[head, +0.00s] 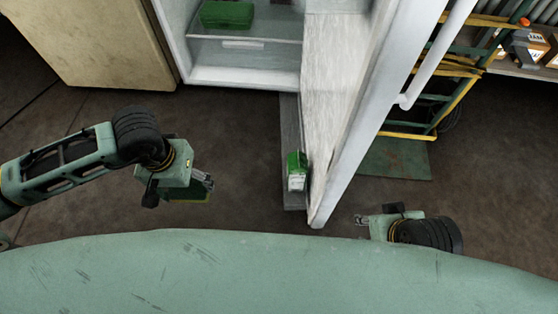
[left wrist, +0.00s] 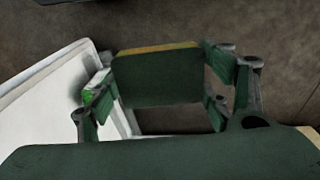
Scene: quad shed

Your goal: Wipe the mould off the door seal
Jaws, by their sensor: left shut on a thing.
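My left gripper (head: 205,187) is shut on a green block with a yellow edge, which looks like a sponge (left wrist: 157,76). It holds the sponge above the floor, left of the open fridge door (head: 340,75) and apart from it. In the left wrist view the sponge sits between both fingers. The door's pale inner face shows in the head view, but I cannot clearly make out the seal or any mould on it. My right gripper (head: 363,220) is right of the door's near end, close to my body; its fingers are too small to tell if open.
A green-and-white carton (head: 297,172) stands at the door's inner side on a grey strip (head: 291,115). The fridge (head: 240,76) holds a green box (head: 227,14). Floor left of the door is clear.

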